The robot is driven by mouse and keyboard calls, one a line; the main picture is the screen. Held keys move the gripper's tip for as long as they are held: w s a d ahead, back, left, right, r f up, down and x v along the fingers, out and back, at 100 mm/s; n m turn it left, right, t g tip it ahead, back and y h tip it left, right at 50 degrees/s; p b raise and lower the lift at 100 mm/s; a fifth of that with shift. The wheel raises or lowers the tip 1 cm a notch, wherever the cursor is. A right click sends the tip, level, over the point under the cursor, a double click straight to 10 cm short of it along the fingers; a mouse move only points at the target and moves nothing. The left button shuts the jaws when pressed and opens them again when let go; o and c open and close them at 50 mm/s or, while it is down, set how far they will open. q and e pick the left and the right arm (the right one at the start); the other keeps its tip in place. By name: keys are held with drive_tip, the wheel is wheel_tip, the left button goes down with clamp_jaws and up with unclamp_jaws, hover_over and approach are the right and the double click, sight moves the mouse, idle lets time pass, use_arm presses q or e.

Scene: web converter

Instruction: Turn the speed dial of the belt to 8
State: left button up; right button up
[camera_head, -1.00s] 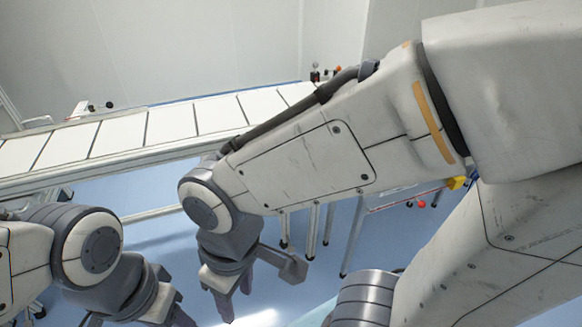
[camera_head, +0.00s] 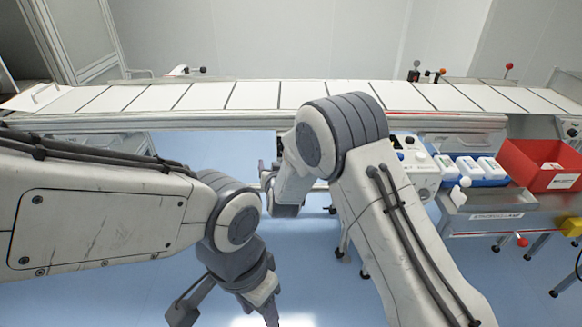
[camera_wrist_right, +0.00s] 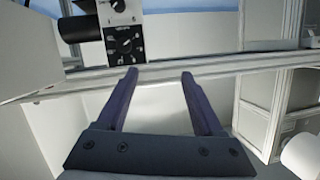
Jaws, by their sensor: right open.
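The belt (camera_head: 255,95) runs across the back of the head view. A light control box (camera_head: 422,178) with small knobs stands in front of it, right of my right forearm and partly hidden by it. In the right wrist view a dark panel with dials (camera_wrist_right: 126,45) shows at the upper left, beyond the fingers; its markings are too small to read. I cannot tell which dial sets the speed. My right gripper (camera_wrist_right: 160,82) is open and empty, apart from the panel. My left gripper (camera_head: 268,308) hangs low at the bottom edge, its fingers partly out of frame.
Several white bottles with blue (camera_head: 478,169) and a red bin (camera_head: 540,164) stand on a steel bench at the right. A yellow part (camera_head: 572,227) is at the right edge. The belt's rail (camera_wrist_right: 225,66) crosses the wrist view. Blue floor lies open below the belt.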

drive_tip(key=w+d+f+m+t+h+b, duration=0.2)
drive_tip(key=w+d+f+t+h, duration=0.15)
drive_tip(key=d+f, duration=0.2)
use_arm(q)
wheel_tip(320, 180, down, 4)
drive_tip(key=shift+f+b, duration=0.1)
drive_tip(key=shift+b, duration=0.3)
use_arm(e)
drive_tip(key=w, duration=1)
drive_tip(key=shift+w+a+f+y, duration=0.15)
drive_tip(key=shift+a+f+y, duration=0.1)
drive_tip(key=shift+y, duration=0.2)
drive_tip(key=shift+c, duration=0.3)
clamp_jaws()
